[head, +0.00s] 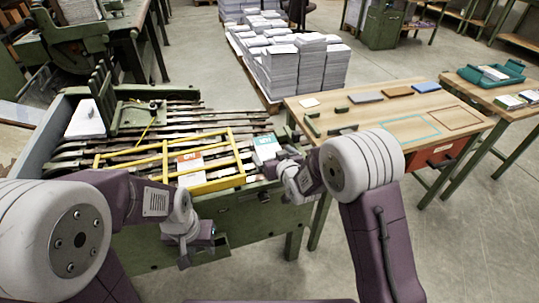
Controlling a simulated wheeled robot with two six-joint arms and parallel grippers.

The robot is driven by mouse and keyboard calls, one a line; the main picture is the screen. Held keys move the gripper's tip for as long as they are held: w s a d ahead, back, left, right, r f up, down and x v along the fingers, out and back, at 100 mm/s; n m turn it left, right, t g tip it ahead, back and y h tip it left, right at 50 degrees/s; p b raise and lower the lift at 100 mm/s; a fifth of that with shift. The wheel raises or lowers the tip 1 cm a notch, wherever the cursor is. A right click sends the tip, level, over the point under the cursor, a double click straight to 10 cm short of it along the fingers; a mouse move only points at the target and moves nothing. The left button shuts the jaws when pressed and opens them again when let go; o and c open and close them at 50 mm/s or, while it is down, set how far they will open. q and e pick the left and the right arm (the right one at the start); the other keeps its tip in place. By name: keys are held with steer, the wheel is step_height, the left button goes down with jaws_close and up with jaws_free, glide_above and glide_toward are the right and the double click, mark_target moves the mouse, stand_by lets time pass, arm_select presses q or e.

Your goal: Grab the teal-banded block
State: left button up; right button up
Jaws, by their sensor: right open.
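The teal-banded block (266,141), white with a teal band, sits at the right end of the slatted machine bed, just outside the yellow frame (241,160). My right gripper (272,167) is open at the near right side of this block, close to it. The gripper and wrist overlap the block's lower right part in the picture, and I cannot tell whether they touch. My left gripper (184,258) hangs low in front of the machine's near side, away from the block. Its fingers are too small and shadowed to tell their state.
An orange-banded block (190,163) lies inside the yellow frame. A white stack (86,119) stands at the bed's left. A wooden table (370,112) at right holds small blocks and a teal outline. Paper stacks (300,65) stand behind. Open floor lies at lower right.

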mark_target(268, 147)
steer(key=b+x, duration=0.1)
steer(key=x, duration=0.5)
steer(key=shift+d+r, duration=0.1)
steer(key=shift+r, duration=0.1)
steer(key=shift+c, duration=0.9)
steer(key=c, duration=1.5)
